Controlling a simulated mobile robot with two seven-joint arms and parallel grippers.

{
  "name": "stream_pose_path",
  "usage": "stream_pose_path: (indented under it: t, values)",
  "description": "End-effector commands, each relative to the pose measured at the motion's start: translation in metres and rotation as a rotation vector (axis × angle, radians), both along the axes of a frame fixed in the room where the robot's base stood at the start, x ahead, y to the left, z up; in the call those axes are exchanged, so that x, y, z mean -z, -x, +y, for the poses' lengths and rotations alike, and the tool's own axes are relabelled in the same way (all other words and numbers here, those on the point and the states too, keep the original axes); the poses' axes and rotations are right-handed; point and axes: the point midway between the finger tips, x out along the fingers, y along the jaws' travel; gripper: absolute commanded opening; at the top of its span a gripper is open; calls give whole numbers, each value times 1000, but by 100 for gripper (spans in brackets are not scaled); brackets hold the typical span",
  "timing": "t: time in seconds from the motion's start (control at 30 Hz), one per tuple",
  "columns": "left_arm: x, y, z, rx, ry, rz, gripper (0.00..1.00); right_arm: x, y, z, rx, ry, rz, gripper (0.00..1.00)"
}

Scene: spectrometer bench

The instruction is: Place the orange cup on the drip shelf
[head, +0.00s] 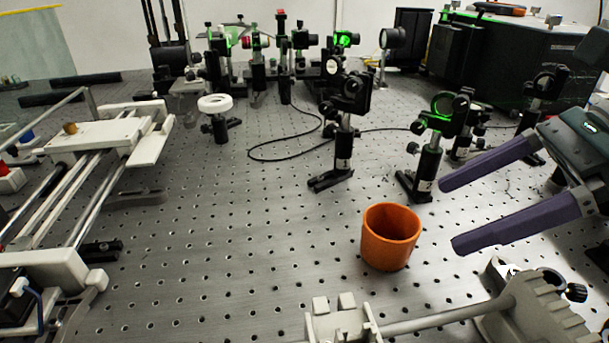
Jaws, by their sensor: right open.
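The orange cup (388,245) stands upright on the perforated metal bench, right of centre and toward the front. Its open mouth faces up. My right gripper (449,217) comes in from the right with two purple fingers spread apart and nothing between them. Its fingertips point left toward the cup, a short gap to the right of its rim in the picture. I cannot make out a drip shelf in this view. My left gripper does not show.
Optical mounts on posts (343,130) stand behind the cup, with a green-lit mount (440,115) near the right gripper. A rail assembly (95,150) fills the left. A grey rod fixture (440,318) lies in front. The bench left of the cup (240,240) is clear.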

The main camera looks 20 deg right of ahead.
Motion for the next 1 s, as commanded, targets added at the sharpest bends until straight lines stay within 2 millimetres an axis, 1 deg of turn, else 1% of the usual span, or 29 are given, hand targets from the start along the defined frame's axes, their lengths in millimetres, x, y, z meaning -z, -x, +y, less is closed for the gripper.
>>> stream_pose_path:
  t: [0.07, 0.27, 0.4, 0.67, 0.83, 0.9, 1.0]
  values:
    - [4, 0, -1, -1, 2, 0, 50, 6, 0, 2, -21, 11, -2, 100]
    - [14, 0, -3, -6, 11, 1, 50, 19, -10, 15, -15, 7, -4, 100]
    - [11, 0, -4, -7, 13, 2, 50, 27, -16, 23, -13, 6, -1, 100]
    - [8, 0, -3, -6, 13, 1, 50, 36, -25, 32, -12, 5, -1, 100]
    - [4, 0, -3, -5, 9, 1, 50, 48, -40, 46, -13, 4, -2, 100]
    - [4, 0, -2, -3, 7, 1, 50, 56, -43, 51, -12, 5, 0, 100]
    - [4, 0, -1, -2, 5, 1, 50, 62, -46, 56, -13, 7, 1, 100]
